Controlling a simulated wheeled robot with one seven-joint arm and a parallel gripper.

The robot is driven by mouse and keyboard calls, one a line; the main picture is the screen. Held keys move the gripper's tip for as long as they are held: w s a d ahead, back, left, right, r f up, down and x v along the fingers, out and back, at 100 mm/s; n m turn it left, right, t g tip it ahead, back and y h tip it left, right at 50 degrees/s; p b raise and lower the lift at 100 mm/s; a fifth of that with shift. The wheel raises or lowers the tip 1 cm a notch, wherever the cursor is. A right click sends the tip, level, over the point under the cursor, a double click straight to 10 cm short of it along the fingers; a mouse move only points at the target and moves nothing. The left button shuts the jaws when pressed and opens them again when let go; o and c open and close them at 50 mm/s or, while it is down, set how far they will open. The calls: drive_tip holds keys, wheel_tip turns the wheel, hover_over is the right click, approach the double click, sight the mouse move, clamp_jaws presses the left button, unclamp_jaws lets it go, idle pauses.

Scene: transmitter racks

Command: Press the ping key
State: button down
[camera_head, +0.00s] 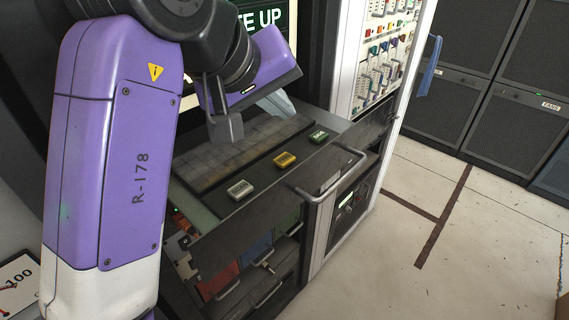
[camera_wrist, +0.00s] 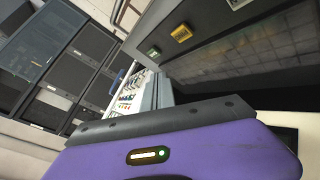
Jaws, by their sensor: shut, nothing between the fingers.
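Three keys sit in a row on the dark front strip of a pulled-out keyboard drawer (camera_head: 205,222). They are a pale key (camera_head: 240,188), a yellow key (camera_head: 285,160) and a green key (camera_head: 318,136). Their labels are too small to read, so I cannot tell which is the ping key. My gripper (camera_head: 280,108) is shut and empty above the keyboard's far right part, behind the green key and apart from the keys. The wrist view shows its grey fingers (camera_wrist: 158,90), with the yellow key (camera_wrist: 181,33) and green key (camera_wrist: 154,53) beyond.
A handle (camera_head: 335,178) projects from the drawer front. A lit screen (camera_head: 265,18) stands behind my wrist. A white panel with coloured plugs (camera_head: 385,55) stands right of the drawer. Dark cabinets (camera_head: 515,115) line the back right. The floor (camera_head: 430,260) at right is clear.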

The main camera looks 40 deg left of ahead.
drive_tip(key=b, duration=0.3)
hover_over(282, 162)
wheel_tip(282, 162, down, 4)
drive_tip(key=shift+f, duration=1.1)
drive_tip(key=shift+f, duration=0.2)
idle(0.8)
drive_tip(key=shift+f, duration=0.2)
drive_tip(key=shift+f, duration=0.45)
idle(0.6)
drive_tip(key=shift+r, duration=0.1)
drive_tip(key=shift+r+p, duration=0.75)
drive_tip(key=shift+p, duration=0.05)
